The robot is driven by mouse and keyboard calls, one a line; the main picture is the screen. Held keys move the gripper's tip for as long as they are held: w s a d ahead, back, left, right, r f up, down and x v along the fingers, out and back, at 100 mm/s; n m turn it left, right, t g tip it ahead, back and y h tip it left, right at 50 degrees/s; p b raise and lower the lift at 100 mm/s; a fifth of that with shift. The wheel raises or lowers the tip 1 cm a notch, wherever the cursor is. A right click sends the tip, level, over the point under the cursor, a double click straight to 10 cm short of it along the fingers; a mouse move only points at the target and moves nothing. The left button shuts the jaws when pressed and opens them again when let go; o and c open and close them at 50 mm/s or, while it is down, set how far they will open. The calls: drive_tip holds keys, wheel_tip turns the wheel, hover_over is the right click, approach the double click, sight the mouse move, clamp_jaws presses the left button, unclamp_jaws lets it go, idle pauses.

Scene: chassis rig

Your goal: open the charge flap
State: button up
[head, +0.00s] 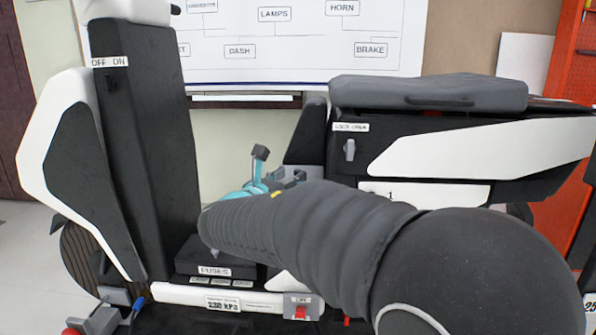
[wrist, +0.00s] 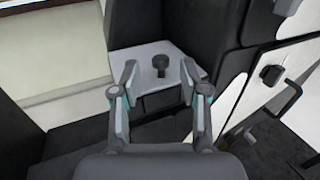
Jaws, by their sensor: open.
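In the wrist view, a light grey panel (wrist: 184,60) with a dark round knob (wrist: 159,72) on it lies ahead of my gripper (wrist: 158,70). I take the panel for the charge flap, but no label on it is readable. It looks shut. My gripper is open, one finger on each side of the knob in the picture, with nothing held. I cannot tell whether the fingers touch the panel. In the head view my gripper (head: 275,168) shows behind my arm, at the grey slanted part between the front column and the seat. My arm hides much of that area.
The scooter's front column (head: 150,150) stands left. The seat (head: 430,92) and a lock lever (head: 349,149) are right. A fuse box (head: 215,258) and a red switch (head: 299,311) lie low in front. A wiring chart (head: 290,40) hangs behind.

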sight(296, 172)
drive_tip(key=shift+x, duration=2.35)
clamp_jaws()
